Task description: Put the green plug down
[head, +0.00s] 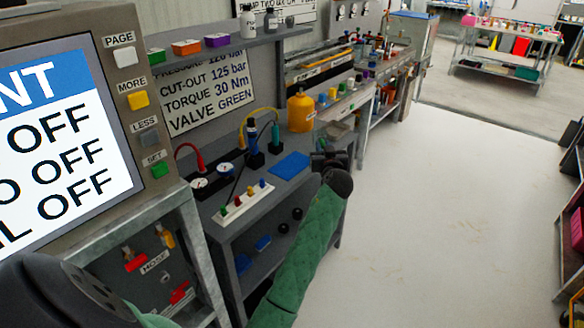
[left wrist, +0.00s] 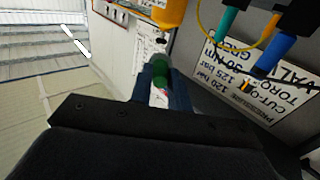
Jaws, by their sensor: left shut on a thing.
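The green plug (left wrist: 159,62) is held between the two fingers of my left gripper (left wrist: 161,92) in the left wrist view. Only its green rounded end shows clearly; the rest is hidden between the fingers. In the head view my left gripper (head: 328,159) is a dark shape at the right front of the grey bench (head: 228,232), just right of a blue mat (head: 290,165). The plug cannot be made out there. My right gripper is not in view.
A white strip with several coloured pegs (head: 240,206) lies left of the mat. Gauges (head: 199,184), cabled blue and teal connectors (head: 276,134) and a yellow bottle (head: 301,110) stand on the bench. The floor (head: 440,200) to the right is clear.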

